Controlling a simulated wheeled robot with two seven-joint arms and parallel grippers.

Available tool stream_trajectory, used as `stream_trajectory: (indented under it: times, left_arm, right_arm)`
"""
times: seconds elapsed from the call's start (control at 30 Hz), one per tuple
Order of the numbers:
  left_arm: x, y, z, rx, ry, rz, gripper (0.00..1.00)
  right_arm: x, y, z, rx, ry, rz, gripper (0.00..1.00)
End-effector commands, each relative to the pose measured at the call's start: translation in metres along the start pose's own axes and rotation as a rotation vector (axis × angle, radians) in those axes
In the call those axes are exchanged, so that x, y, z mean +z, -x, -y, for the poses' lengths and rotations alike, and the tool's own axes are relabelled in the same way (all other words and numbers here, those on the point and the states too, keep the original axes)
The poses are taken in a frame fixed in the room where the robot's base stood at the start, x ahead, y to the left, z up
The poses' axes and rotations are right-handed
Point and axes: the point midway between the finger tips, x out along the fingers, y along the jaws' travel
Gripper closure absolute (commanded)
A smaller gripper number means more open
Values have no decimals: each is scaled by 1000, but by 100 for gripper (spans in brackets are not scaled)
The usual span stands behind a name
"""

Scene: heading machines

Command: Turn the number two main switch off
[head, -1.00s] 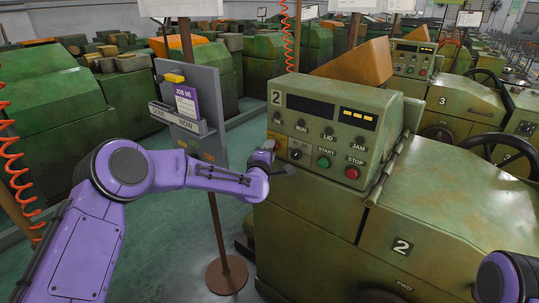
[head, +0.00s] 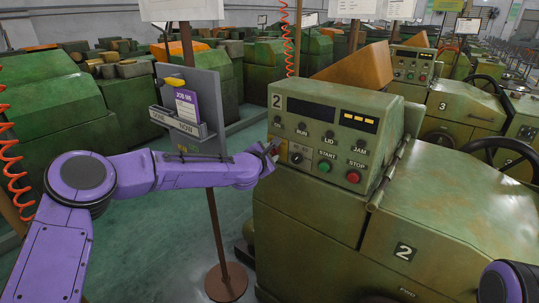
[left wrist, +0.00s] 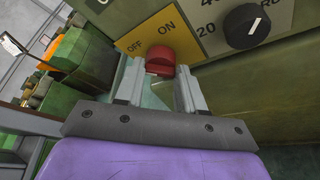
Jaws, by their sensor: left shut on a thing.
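The main switch is a red knob (left wrist: 160,58) on a yellow plate marked OFF and ON in the left wrist view. It is on the front panel of the green machine marked 2 (head: 322,125), at the panel's left end. My left gripper (left wrist: 158,82) is shut on the knob, with one finger on each side of it. In the head view the left gripper (head: 274,152) reaches the yellow plate (head: 283,153) from the left and hides most of the knob. I cannot tell which label the knob points to. My right gripper is out of view.
A black dial (left wrist: 246,27) is beside the switch. The green START button (head: 324,166) and red STOP button (head: 353,177) are farther right. A sign stand (head: 195,110) on a brown pole is close behind my left arm. Machine 3 (head: 462,105) is at the back right.

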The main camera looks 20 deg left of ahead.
Motion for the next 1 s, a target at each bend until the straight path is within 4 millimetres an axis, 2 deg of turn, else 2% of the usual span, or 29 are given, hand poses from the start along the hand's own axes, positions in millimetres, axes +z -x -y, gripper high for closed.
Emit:
stream_trajectory:
  times: [0.57,0.6,0.67,0.7,1.0]
  left_arm:
    - [-1,0,1,-15,33,-2,92]
    - [-1,0,1,-15,33,-2,58]
    - [-1,0,1,-15,33,-2,39]
    - [-1,0,1,-15,33,-2,36]
    - [-1,3,0,-13,32,0,36]
  right_arm:
    - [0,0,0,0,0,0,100]
    - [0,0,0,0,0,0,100]
    - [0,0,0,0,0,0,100]
    - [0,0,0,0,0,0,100]
    - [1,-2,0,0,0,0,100]
